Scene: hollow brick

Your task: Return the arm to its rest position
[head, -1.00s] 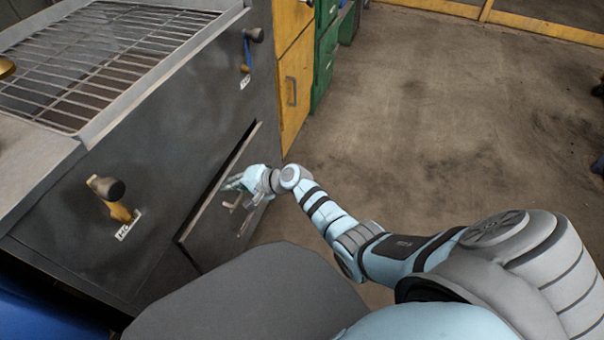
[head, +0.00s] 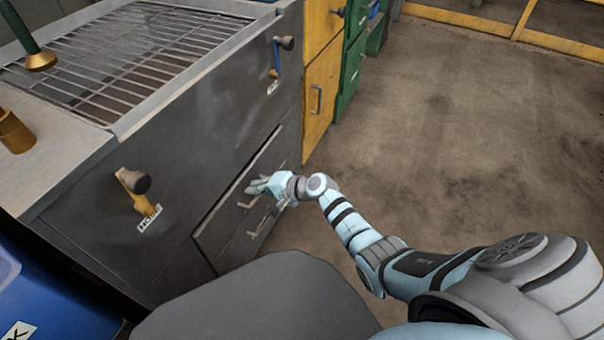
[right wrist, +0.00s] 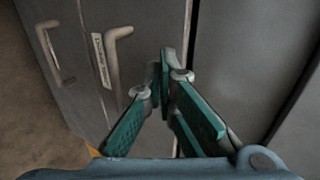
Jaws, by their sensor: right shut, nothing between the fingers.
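My right arm (head: 352,228) reaches from the lower right to the front of a dark grey cabinet (head: 110,225). Its gripper (head: 256,187) is at the lower drawer (head: 232,215), in front of the drawer face. In the right wrist view the teal fingers (right wrist: 164,66) are together and empty, to the right of a curved grey handle (right wrist: 115,58). I cannot tell whether the fingertips touch the drawer face. My left gripper is not in view.
A wire grill (head: 150,50) tops the cabinet. Levers (head: 137,182) stick out of its front. Yellow (head: 322,90) and green (head: 352,65) cabinets stand behind. A blue bin (head: 50,300) is at the lower left. The floor (head: 450,140) on the right is clear.

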